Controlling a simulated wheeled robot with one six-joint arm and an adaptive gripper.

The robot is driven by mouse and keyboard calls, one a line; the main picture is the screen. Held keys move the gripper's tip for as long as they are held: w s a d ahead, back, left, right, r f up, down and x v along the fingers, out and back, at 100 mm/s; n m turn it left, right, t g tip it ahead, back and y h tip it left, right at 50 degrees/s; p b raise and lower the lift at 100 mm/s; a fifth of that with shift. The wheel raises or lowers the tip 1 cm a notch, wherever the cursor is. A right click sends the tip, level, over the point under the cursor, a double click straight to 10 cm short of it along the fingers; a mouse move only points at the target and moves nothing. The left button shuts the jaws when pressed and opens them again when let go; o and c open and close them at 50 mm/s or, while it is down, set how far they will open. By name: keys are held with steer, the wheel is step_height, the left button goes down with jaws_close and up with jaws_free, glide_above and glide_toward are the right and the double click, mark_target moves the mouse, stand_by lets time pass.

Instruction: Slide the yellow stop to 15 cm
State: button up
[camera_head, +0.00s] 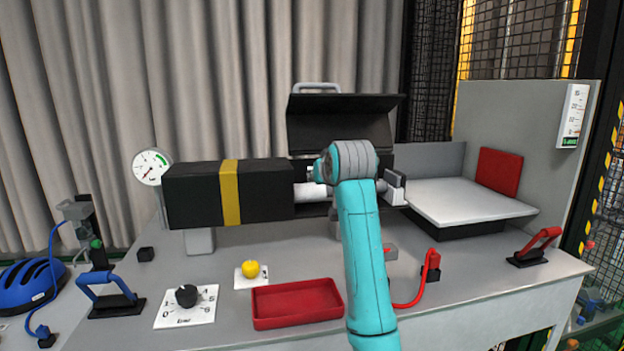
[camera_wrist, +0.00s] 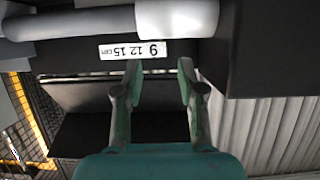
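No yellow stop can be made out for certain; my arm covers part of the rail area in the head view. A white rod (camera_head: 311,192) runs right from a black block with a yellow band (camera_head: 230,193). In the wrist view the rod (camera_wrist: 80,23) has a thicker pale section (camera_wrist: 178,17).
A raised black lid (camera_head: 340,125) stands behind the rod. On the bench are a red tray (camera_head: 297,304), a dial (camera_head: 186,297), a yellow knob (camera_head: 251,269), blue (camera_head: 108,292) and red (camera_head: 537,246) handles, and a red cable plug (camera_head: 432,262). A white platform (camera_head: 465,203) is at right.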

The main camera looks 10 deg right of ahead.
mark_target(312, 186)
steer(key=x, duration=0.9)
steer(key=shift+w+f, duration=0.2)
steer(key=shift+w, duration=0.15)
jaws_close()
steer(key=shift+d, duration=0.1)
